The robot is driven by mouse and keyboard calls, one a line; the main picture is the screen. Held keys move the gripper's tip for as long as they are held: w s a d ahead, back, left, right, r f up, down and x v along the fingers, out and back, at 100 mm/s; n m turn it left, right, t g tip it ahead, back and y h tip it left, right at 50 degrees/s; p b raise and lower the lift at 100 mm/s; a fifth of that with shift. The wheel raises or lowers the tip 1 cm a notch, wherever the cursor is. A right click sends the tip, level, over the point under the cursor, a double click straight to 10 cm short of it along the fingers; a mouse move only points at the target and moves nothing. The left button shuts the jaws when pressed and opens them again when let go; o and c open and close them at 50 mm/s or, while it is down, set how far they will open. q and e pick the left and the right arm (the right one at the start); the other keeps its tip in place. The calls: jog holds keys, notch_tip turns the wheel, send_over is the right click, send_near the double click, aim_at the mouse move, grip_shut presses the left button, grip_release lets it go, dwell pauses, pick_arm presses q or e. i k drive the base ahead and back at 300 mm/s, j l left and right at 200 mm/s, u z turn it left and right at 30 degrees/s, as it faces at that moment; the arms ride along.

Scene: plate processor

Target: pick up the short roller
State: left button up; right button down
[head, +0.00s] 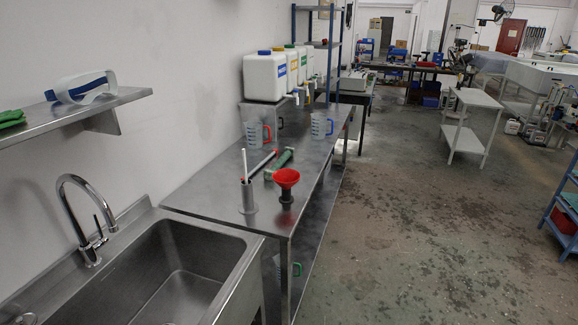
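A short green roller-like bar (279,164) lies on the steel table (208,193), its ends thicker than its middle. Beside it on the left lies a longer, thin bar (260,164) with a red part and a dark part. I cannot tell for certain from this distance which of the two is called the short roller. Neither gripper is in view.
A red funnel (286,177) and a metal holder (248,196) with a white stick stand near the bars. Measuring jugs (320,126) and white canisters (265,77) stand farther back. A sink (182,272) adjoins the table. The floor (420,220) right of it is clear.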

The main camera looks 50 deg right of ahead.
aim_at(289, 153)
jog(key=z, duration=1.7)
jog(key=i+l, duration=0.15)
jog(key=i, duration=0.25)
jog(key=i+l, duration=0.2)
jog(key=i, duration=0.25)
jog(key=i+u, duration=0.1)
jog(key=u, duration=1.75)
jog(key=k+l, duration=0.15)
jog(key=l, duration=0.2)
jog(key=k+l, duration=0.1)
jog(key=l, duration=0.3)
jog(key=k+l, duration=0.15)
jog(key=l, duration=0.2)
jog(key=k+l+u, duration=0.1)
jog(key=l, duration=0.3)
jog(key=k+l+u, duration=0.1)
jog(key=l, duration=1)
